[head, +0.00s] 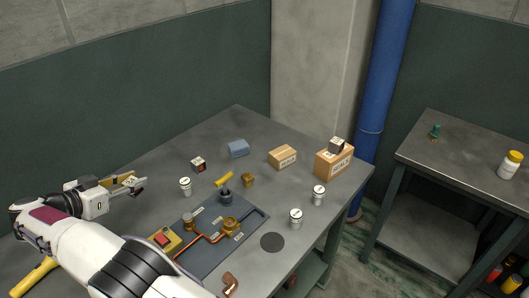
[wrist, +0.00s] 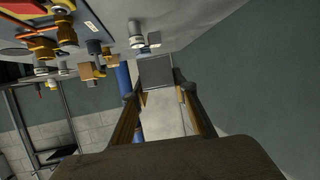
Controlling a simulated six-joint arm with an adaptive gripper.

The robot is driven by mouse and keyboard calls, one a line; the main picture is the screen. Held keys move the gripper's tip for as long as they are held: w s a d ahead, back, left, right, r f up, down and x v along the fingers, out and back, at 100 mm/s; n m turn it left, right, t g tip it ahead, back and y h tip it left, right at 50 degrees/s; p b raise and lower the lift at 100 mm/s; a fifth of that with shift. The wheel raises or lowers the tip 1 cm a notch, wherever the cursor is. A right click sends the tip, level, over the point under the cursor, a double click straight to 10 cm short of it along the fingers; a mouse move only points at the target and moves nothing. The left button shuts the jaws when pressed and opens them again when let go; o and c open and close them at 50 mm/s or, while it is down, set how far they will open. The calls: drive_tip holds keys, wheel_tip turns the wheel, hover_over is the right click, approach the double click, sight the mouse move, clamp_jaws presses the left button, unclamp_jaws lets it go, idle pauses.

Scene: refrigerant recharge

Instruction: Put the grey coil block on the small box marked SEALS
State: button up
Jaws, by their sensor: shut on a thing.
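My gripper (head: 132,183) is at the left of the table, shut on a small grey block (head: 136,186) with dark marks on a pale face. The wrist view shows the held grey block as a dark square (wrist: 155,71) between the fingertips (wrist: 156,80). It is held clear of the table. The small cardboard box (head: 282,157) sits toward the back of the table, well to the right of my gripper; its label is too small to read surely. A larger cardboard box (head: 334,164) stands to its right, with a dark block (head: 337,146) on top.
A red-and-dark block (head: 198,164), a blue block (head: 238,149) and a white canister (head: 185,187) stand between my gripper and the small box. A panel with copper pipes and a yellow-handled valve (head: 225,181) lies in front. Two white canisters (head: 296,218) (head: 319,195) stand at right.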

drive_tip(key=w+d+r+m+g+h, duration=0.1)
drive_tip(key=w+d+r, duration=0.2)
drive_tip(key=w+d, duration=0.75)
drive_tip(key=w+d+r+m+h, duration=0.1)
drive_tip(key=w+d+r, duration=0.25)
drive_tip(key=d, duration=1.45)
drive_tip(key=w+d+r+m+g, duration=0.1)
drive_tip(key=w+d+r, duration=0.4)
drive_tip(key=d, duration=0.9)
drive_tip(key=n+t+y, duration=0.3)
drive_tip(key=n+y, duration=0.1)
drive_tip(key=n, duration=0.1)
hover_over(283, 151)
drive_tip(key=shift+f, duration=3.9)
drive_tip(key=shift+f, duration=3.1)
drive_tip(key=shift+f, duration=0.1)
drive_tip(key=shift+f, duration=1.8)
